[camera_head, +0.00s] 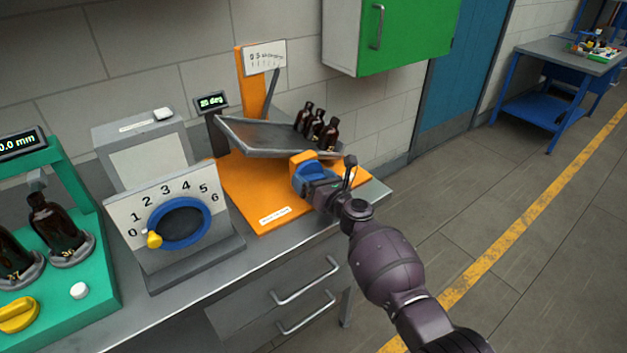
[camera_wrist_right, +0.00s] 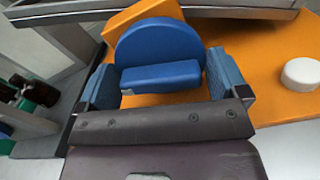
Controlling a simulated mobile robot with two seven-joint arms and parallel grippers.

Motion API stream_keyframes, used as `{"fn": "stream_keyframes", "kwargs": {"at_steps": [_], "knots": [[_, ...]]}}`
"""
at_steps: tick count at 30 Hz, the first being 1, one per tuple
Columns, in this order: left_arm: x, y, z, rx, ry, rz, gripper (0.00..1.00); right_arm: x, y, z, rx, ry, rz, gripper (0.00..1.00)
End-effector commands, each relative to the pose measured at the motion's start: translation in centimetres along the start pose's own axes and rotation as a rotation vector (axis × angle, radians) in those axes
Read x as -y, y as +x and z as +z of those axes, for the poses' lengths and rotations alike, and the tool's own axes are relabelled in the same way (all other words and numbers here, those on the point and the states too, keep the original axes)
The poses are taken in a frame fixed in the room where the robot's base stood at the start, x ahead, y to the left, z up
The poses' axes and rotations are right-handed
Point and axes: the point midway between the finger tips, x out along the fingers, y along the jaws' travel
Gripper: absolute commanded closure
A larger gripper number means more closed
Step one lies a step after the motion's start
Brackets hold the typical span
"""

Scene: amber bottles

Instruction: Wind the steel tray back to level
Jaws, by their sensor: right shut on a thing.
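The steel tray (camera_head: 262,136) stands above an orange base (camera_head: 248,194) on the bench and tilts down to the right. Several amber bottles (camera_head: 316,128) stand near its low right end. A small display (camera_head: 211,101) behind it appears to read 20 deg. My right gripper (camera_head: 312,176) is at the orange block in front of the tray. The gripper partly hides the knob in the head view. My left gripper is not in view.
A dial panel (camera_head: 155,205) numbered 0 to 6 with a blue ring stands left of the base. A green stand (camera_head: 90,306) with amber bottles is at far left. A green cabinet (camera_head: 343,38) hangs above right.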

Motion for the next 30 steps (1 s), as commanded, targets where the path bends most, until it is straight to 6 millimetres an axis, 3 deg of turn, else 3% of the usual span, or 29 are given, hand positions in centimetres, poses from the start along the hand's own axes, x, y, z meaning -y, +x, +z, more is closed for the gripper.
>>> {"fn": "stream_keyframes", "kwargs": {"at_steps": [18, 30], "knots": [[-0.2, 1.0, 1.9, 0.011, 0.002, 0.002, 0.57, 0.0, 0.0, -0.3, -0.001, -0.423, 0.001, 0.32], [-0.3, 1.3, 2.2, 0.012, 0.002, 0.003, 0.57, 0.0, -0.1, -0.2, -0.002, -0.536, 0.0, 0.32]]}}
